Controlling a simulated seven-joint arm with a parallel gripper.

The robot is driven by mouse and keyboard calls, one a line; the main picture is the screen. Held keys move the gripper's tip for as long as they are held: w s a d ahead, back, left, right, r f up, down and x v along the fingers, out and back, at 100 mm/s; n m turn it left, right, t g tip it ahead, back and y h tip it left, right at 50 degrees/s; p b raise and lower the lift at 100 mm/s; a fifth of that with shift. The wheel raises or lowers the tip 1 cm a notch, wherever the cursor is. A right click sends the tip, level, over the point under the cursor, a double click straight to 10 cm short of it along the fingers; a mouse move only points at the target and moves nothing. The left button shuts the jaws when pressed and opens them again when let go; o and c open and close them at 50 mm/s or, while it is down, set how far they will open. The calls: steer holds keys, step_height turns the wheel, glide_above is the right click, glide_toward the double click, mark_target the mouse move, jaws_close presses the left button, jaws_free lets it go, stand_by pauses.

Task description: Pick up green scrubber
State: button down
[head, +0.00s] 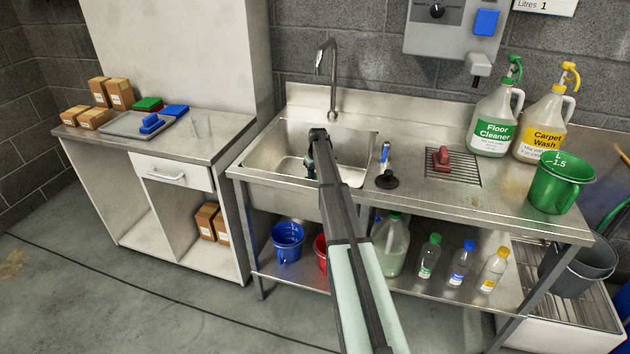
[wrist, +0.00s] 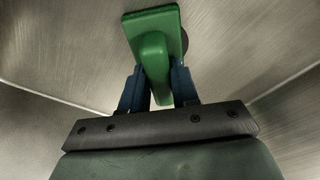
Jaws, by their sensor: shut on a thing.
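The green scrubber (wrist: 158,42) shows in the wrist view, a green block with a raised handle. My gripper (wrist: 158,88) is shut on its handle, with one dark blue finger on each side. Brushed metal sink walls surround it in that view. In the head view my gripper (head: 311,165) is over the sink basin (head: 282,150), and my arm hides most of what it holds. I cannot tell from these views whether the scrubber touches the basin.
A faucet (head: 330,70) rises behind the basin. A red scrubber (head: 442,158) sits on the drain grid at right. A blue-handled tool (head: 385,155) and a black plug (head: 387,181) are near the basin's right edge. Blue scrubber (head: 151,123) lies on a tray at left.

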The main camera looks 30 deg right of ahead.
step_height(320, 180, up, 10)
stand_by(0.6)
